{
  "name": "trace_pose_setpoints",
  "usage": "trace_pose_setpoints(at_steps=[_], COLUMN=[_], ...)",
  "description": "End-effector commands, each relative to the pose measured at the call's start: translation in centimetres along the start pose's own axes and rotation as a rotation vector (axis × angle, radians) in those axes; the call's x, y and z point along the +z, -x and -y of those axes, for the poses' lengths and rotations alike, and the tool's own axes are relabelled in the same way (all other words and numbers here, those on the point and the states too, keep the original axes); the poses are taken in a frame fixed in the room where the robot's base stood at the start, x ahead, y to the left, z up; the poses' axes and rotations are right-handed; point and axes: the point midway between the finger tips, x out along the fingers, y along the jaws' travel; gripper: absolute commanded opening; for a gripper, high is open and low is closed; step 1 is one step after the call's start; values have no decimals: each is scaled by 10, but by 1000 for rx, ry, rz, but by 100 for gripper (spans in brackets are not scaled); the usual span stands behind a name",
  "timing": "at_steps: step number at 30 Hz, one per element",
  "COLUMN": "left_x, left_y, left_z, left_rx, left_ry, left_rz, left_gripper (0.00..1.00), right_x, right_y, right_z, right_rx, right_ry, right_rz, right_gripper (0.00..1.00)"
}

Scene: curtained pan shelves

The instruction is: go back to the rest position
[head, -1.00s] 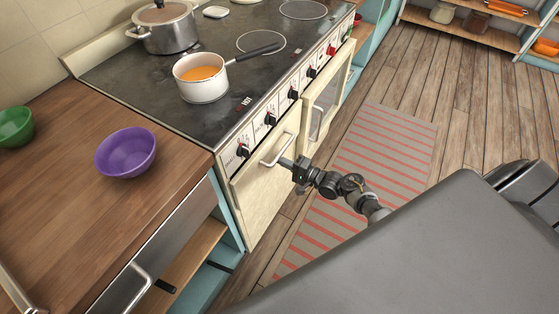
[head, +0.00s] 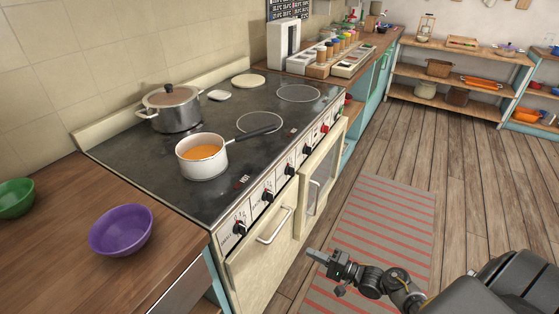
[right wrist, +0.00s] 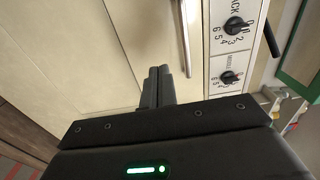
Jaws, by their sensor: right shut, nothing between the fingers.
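My right gripper (head: 314,255) is shut and empty in the head view. It is in the air in front of the stove's lower doors, above the striped rug. In the right wrist view its closed fingers (right wrist: 157,85) point at the cream stove front, apart from the bar handle (right wrist: 188,35). The stove (head: 232,122) has its knobs along the front edge. The drawer handle (head: 275,226) is to the left of the gripper in the head view. My left gripper is not in view.
A white saucepan (head: 202,165) of orange soup and a lidded steel pot (head: 172,110) stand on the stove. A purple bowl (head: 120,230) and a green bowl (head: 15,198) stand on the wooden counter. The rug (head: 385,225) and floor are free. Shelves (head: 460,80) stand at the back.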

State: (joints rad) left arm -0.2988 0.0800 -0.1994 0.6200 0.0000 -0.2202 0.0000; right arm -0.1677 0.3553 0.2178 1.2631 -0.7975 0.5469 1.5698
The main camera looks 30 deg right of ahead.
Motion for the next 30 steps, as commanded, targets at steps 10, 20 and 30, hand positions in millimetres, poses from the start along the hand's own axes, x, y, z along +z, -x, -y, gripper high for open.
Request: trace_pose_setpoints(at_steps=[10, 20, 30], left_x=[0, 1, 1], left_y=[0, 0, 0], left_z=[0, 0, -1], left_rx=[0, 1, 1], left_ry=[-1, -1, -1], left_rz=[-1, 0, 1], left_gripper=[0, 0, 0], right_x=[-7, 22, 174], right_y=[1, 96, 255], right_z=[-13, -225, -347], right_rx=[66, 824, 1290], right_ry=[216, 934, 1092], right_rz=[-18, 148, 760], right_gripper=[0, 0, 0])
